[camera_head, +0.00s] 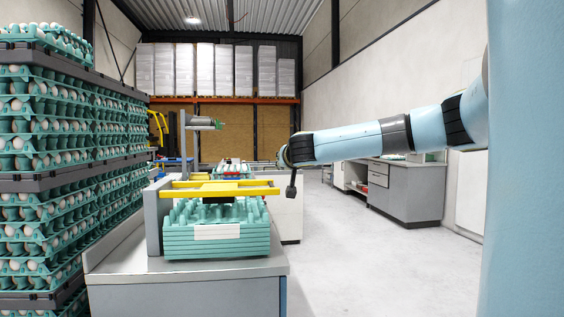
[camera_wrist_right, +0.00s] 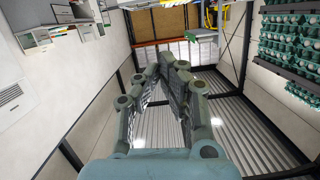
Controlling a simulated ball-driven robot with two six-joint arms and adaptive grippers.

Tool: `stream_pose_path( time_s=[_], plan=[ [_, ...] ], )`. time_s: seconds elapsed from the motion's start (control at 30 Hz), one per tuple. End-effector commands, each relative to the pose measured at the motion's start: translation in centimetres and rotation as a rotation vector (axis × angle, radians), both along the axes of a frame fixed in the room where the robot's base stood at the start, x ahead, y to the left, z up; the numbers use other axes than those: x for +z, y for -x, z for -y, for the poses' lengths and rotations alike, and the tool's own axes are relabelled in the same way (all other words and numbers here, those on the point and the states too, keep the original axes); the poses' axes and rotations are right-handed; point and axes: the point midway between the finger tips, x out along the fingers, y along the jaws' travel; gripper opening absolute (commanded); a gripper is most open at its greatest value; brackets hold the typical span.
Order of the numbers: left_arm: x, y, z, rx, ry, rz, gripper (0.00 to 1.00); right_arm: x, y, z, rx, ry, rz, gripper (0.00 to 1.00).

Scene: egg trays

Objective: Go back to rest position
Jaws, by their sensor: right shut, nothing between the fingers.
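My right arm reaches in from the right in the head view, held roughly level above the floor to the right of the bench. My right gripper (camera_wrist_right: 172,66) is shut and empty in the right wrist view, its fingers drawn together with nothing between them. It is clear of the egg trays. A stack of teal egg trays (camera_head: 217,243) with a white label sits on the grey bench (camera_head: 190,268) below a yellow frame (camera_head: 220,188). My left gripper is in neither view.
Tall stacks of teal trays with eggs (camera_head: 70,130) stand at the left, with dark grey dividers (camera_head: 75,178) between layers. A grey cabinet (camera_head: 405,195) stands along the right wall. White stacked goods (camera_head: 205,70) fill a rear rack. The floor between bench and cabinet is clear.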

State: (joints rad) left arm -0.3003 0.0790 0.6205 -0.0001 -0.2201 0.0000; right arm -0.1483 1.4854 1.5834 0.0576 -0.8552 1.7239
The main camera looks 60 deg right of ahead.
Motion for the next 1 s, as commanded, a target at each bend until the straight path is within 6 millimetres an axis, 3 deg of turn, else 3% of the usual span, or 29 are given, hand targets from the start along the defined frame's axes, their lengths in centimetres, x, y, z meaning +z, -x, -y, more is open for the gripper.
stream_pose_path(
  time_s=[0.37,0.47,0.57,0.77,0.87,1.0],
  plan=[
    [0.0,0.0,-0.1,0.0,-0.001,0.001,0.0,-0.1,0.0,0.0,-0.001,-0.001,-0.002,0.0],
    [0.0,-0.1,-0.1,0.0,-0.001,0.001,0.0,-2.0,0.4,-0.2,-0.006,-0.031,-0.009,0.0],
    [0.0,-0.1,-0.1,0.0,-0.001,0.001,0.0,-6.9,1.8,-0.3,-0.035,-0.11,-0.023,0.0],
    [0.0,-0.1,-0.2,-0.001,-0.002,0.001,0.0,-22.0,7.7,-0.5,-0.161,-0.319,-0.096,0.0],
    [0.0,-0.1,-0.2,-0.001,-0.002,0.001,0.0,-29.6,11.2,-1.8,-0.195,-0.394,-0.173,0.0],
    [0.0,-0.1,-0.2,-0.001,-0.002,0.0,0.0,-39.7,16.6,-5.3,-0.208,-0.478,-0.31,0.0]
  ],
)
